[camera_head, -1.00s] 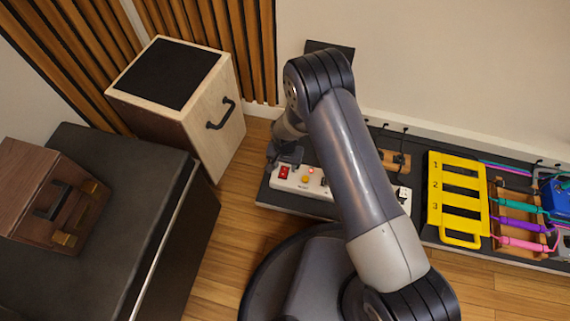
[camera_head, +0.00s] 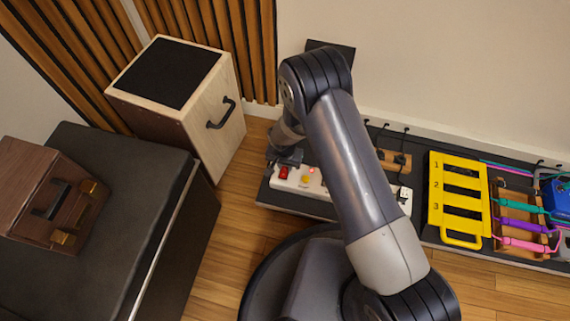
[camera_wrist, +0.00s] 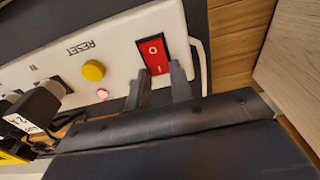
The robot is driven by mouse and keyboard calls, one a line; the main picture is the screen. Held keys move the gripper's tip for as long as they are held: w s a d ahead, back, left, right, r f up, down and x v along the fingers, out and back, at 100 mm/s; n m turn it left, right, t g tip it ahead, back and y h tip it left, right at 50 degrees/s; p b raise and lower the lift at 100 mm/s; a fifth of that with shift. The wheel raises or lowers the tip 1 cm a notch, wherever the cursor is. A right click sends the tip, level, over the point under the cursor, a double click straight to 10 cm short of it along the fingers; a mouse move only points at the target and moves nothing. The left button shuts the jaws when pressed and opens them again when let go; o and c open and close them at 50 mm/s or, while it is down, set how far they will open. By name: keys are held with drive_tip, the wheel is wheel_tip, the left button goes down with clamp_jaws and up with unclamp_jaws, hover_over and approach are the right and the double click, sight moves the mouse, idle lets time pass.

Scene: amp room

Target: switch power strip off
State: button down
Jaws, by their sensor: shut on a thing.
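The white power strip (camera_head: 335,188) lies on the dark board by the wall. In the wrist view the strip (camera_wrist: 115,58) shows a red rocker switch (camera_wrist: 153,52) marked O and I, a yellow reset button (camera_wrist: 93,70) and a glowing red light (camera_wrist: 102,94). My gripper (camera_wrist: 159,76) is at the switch, one finger on either side of its near end. Its jaws are shut on the switch; the exact contact is hard to see. In the head view my gripper (camera_head: 288,161) partly covers the switch (camera_head: 283,173).
Black plugs (camera_wrist: 42,103) sit in the strip beside the button. A yellow numbered rack (camera_head: 435,210) and coloured cables (camera_head: 520,225) lie to the right. A wooden box (camera_head: 190,100) stands at the left, and a dark case (camera_head: 120,170) is in front of it.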

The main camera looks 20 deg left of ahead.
sight(283, 176)
drive_tip(key=shift+s+d+f+t+b, duration=0.15)
drive_tip(key=shift+t+b, duration=0.65)
drive_tip(key=shift+b, duration=1.1)
drive_tip(key=shift+r+b, duration=0.25)
drive_tip(key=shift+b, duration=0.2)
drive_tip(key=c, duration=1.2)
unclamp_jaws()
drive_tip(key=shift+s, duration=0.1)
drive_tip(key=shift+c, duration=0.2)
drive_tip(key=p+v, duration=0.4)
drive_tip(key=v, duration=0.6)
drive_tip(key=shift+s+r, duration=0.3)
drive_tip(key=shift+r, duration=0.05)
drive_tip(key=shift+d, duration=0.1)
